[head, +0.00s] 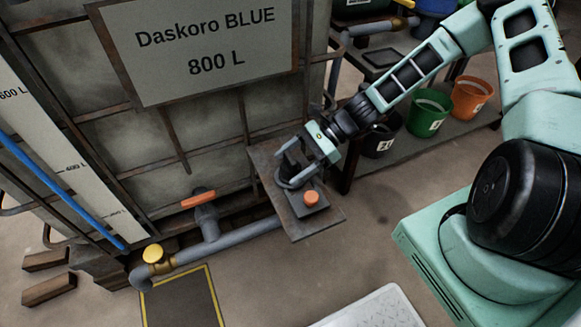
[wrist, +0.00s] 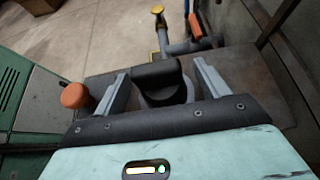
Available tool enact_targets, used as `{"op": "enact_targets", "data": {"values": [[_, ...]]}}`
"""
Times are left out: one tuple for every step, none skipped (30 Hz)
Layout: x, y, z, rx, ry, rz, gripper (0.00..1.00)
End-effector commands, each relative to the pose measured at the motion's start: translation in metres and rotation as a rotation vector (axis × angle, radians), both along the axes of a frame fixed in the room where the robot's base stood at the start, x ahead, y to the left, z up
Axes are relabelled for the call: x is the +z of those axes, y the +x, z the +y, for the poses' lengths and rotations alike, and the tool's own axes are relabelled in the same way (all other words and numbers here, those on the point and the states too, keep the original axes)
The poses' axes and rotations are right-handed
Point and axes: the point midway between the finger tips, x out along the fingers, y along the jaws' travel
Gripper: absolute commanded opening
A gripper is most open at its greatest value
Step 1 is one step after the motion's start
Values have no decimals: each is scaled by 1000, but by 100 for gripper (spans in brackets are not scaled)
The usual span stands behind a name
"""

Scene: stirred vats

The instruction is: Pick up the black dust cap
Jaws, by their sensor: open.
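In the wrist view, a black cap-like piece (wrist: 158,75), which I take for the dust cap, sits on a dark rounded fitting between the two fingers of my gripper (wrist: 161,72). The fingers are open, one on each side, with a visible gap to it on both sides. In the head view, my gripper (head: 299,172) is low over a small shelf plate (head: 318,222) in front of the vat. The cap is partly hidden there by the fingers.
An orange knob (head: 311,197) stands on the plate close beside my gripper; it also shows left of the fingers in the wrist view (wrist: 75,95). A grey pipe (head: 240,232) with an orange-handled valve (head: 198,198) runs left. Green (head: 430,112) and orange (head: 470,97) buckets stand behind.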

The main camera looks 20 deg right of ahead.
Motion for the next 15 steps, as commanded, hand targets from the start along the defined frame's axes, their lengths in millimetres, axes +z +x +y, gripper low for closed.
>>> {"op": "enact_targets", "data": {"values": [[-2, 0, 4, 1, 1, 0, 74], [-3, 0, 5, 1, 1, 0, 74], [-3, 0, 6, 1, 0, 0, 74], [-3, 0, 6, 0, 0, 0, 74], [-3, 0, 6, 0, 0, 0, 74], [-3, 0, 6, 0, 0, 0, 74], [-3, 0, 6, 0, 0, 0, 74], [-3, 0, 6, 0, 0, 0, 74], [-3, 0, 6, 0, 0, 0, 74], [-3, 0, 6, 0, 0, 0, 65], [-3, 0, 6, 0, 0, 0, 57], [-3, 0, 6, 0, 0, 0, 46], [-3, 0, 6, 0, 0, 0, 38], [-3, 0, 6, 0, 0, 0, 29], [-3, 0, 6, 0, 0, 0, 26]]}}
